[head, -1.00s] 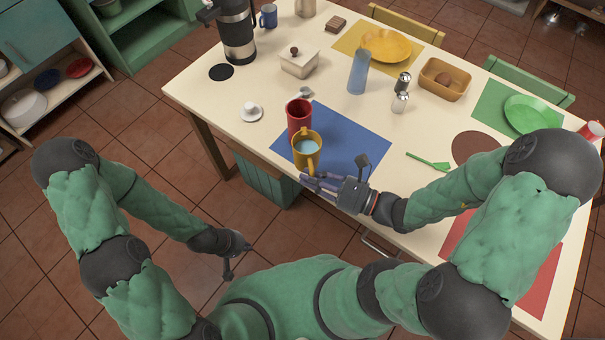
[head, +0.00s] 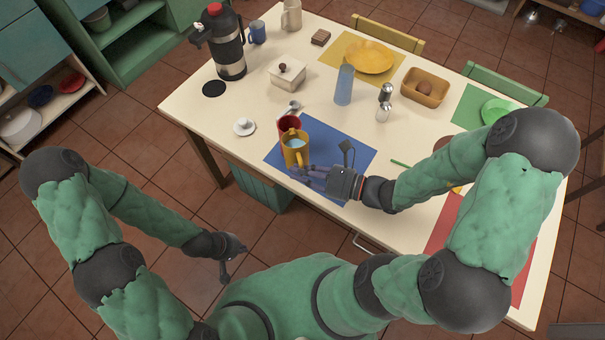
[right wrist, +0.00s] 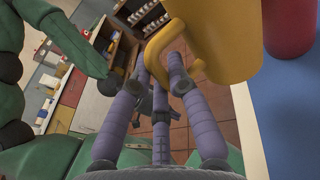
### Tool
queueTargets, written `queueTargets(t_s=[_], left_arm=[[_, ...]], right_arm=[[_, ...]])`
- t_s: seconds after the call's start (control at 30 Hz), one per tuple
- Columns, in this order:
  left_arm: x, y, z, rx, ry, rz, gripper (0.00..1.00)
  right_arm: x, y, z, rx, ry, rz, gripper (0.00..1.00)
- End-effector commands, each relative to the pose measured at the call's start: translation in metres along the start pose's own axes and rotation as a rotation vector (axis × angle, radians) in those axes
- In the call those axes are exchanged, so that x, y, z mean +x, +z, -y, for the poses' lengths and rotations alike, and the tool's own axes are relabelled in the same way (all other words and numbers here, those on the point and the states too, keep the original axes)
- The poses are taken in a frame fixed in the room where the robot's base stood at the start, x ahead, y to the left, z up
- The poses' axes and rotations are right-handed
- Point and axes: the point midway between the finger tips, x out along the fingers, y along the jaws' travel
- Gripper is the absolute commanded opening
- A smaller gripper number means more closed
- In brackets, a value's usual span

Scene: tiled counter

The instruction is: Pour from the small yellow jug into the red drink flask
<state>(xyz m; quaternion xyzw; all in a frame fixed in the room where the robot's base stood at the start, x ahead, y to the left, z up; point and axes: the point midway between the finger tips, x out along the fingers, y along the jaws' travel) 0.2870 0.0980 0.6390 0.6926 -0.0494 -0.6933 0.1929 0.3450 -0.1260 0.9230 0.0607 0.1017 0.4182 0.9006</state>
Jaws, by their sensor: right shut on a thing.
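The small yellow jug (head: 294,152), with pale contents inside, is upright in the head view above the near part of the blue mat. My right gripper (head: 306,173) is shut on its handle. In the right wrist view the jug (right wrist: 222,40) fills the upper middle, with the fingers (right wrist: 163,72) at its handle. The red flask (head: 288,122) stands just behind the jug, which hides most of it in the head view. It also shows in the right wrist view (right wrist: 287,25). My left gripper (head: 228,268) hangs off the table's near side; its fingers are too small to judge.
The blue mat (head: 345,150) lies under the flask. A blue bottle (head: 344,85) and shakers (head: 383,105) stand behind right. A black flask with a red top (head: 228,45) is at back left.

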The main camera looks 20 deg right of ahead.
Motion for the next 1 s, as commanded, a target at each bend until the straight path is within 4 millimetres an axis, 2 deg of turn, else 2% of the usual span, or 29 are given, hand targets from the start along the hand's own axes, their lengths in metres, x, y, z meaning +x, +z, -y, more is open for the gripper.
queueTargets(t_s=[0.03,0.67,1.0], left_arm=[[-0.007,0.000,-0.002,0.000,0.000,0.000,0.00],[-0.049,0.002,-0.017,0.000,0.000,0.000,0.00],[-0.074,0.003,-0.026,0.000,0.000,0.000,0.00]], right_arm=[[0.001,0.007,0.001,0.005,0.001,-0.004,0.00],[0.012,0.052,0.017,0.088,0.001,-0.060,0.00],[0.011,0.053,0.016,0.217,0.001,-0.146,0.00]])
